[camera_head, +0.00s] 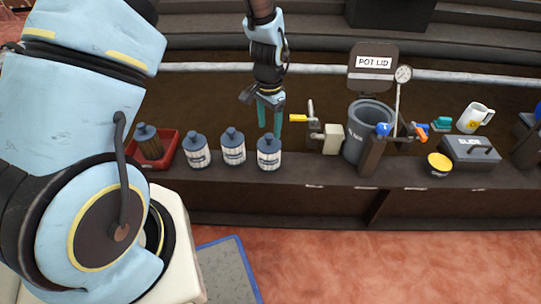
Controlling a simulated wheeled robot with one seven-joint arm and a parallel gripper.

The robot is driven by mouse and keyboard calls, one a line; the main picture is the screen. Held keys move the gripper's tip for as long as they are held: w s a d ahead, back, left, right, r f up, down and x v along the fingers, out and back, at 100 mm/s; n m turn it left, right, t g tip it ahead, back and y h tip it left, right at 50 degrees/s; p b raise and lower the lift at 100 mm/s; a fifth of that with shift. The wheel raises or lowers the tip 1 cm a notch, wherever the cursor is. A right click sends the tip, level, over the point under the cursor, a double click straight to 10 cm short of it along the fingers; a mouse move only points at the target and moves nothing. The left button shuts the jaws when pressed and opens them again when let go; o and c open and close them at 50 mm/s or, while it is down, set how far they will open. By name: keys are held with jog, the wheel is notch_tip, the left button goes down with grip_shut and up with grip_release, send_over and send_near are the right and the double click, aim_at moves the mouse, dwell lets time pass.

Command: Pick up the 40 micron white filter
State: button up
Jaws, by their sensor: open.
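Three white ribbed filters with dark blue-grey caps stand upright in a row on the dark bench. They are the left filter (197,155), the middle filter (233,151) and the right filter (269,157). Their labels are too small to read, so I cannot tell which is 40 micron. My gripper (270,128) points down with its teal fingers apart, just above or behind the right filter's cap. Nothing shows between the fingers. Whether they touch the cap I cannot tell.
A brown filter (149,145) stands in a red tray (169,148) at left. Right of my gripper are a grey pot (355,152), a pot lid sign (373,63), a gauge (403,74), valves, a yellow-topped tin (438,163), a grey box (471,151) and a white jug (472,117).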

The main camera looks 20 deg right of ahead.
aim_at(269, 135)
notch_tip(269, 135, down, 5)
jog(key=shift+w+d+f+b, duration=0.1)
jog(key=shift+w+b, duration=0.05)
jog(key=shift+b, duration=0.3)
jog(key=shift+c, duration=0.3)
grip_shut()
dwell(0.9)
